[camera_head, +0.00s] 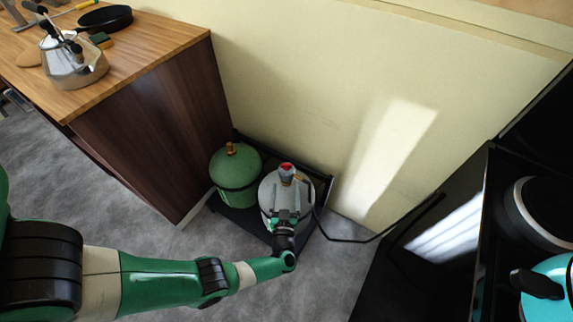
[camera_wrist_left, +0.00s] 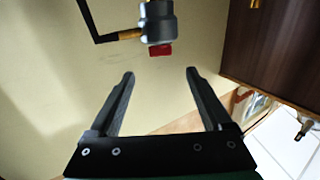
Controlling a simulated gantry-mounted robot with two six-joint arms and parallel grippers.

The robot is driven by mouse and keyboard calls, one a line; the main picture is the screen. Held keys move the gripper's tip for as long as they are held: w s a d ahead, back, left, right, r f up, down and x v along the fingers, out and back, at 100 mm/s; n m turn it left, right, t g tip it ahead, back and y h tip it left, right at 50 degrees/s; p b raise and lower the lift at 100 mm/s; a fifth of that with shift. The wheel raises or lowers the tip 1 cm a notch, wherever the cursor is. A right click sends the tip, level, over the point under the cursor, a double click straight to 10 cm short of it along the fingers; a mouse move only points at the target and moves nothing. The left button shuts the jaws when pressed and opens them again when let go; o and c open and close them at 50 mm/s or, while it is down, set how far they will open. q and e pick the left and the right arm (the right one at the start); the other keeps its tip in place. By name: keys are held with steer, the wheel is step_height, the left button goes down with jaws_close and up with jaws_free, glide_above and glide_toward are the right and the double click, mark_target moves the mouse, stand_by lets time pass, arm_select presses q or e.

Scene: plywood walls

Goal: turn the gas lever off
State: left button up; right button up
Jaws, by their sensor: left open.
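The gas lever (camera_head: 286,167) is a small red piece on a grey regulator (camera_head: 287,178) atop a white gas cylinder (camera_head: 269,192). In the left wrist view the red lever (camera_wrist_left: 160,50) hangs from the grey regulator (camera_wrist_left: 157,22), just beyond the fingertips and roughly centred between them. My left gripper (camera_head: 287,208) is over the near side of the white cylinder, hiding part of it. In the wrist view its two fingers (camera_wrist_left: 160,75) are apart with nothing between them. No contact with the lever is visible. My right gripper is not in view.
A green cylinder (camera_head: 234,172) stands beside the white one in a dark tray (camera_head: 320,205). A black hose (camera_head: 345,239) runs right from the regulator towards the black stove (camera_head: 420,250). A wooden cabinet (camera_head: 150,120) stands left, with a kettle (camera_head: 72,63) on top.

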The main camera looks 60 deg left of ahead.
mark_target(287, 166)
arm_select(q)
steer(key=b+x, duration=0.4)
steer(key=x, duration=0.6)
steer(key=shift+f, duration=0.1)
steer(key=shift+w+a+b, duration=0.25)
steer(key=shift+a+b, duration=0.05)
steer(key=shift+a, duration=0.35)
steer(key=shift+d, duration=0.1)
